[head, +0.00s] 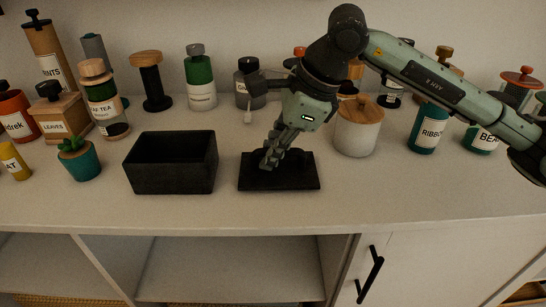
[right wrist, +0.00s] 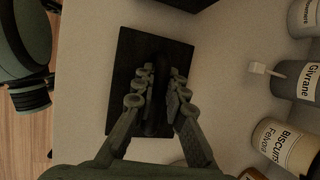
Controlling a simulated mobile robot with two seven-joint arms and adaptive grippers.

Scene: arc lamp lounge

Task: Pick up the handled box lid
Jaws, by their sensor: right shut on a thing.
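The handled box lid (head: 301,180) is a flat black rectangle on the white cabinet top, just right of the open black box (head: 170,172). In the right wrist view the lid (right wrist: 124,72) shows a raised dark bar handle (right wrist: 161,88) along its middle. My right gripper (head: 269,161) points down onto the lid, and its fingers (right wrist: 156,92) are on both sides of the handle, shut on it. The lid looks flat on the surface; I cannot tell any gap below it. My left gripper is not in view.
A white canister with a wooden lid (head: 357,128) stands close to the right of my gripper. A teal potted plant (head: 80,160) is left of the box. Several jars line the back. The front strip of the top is clear.

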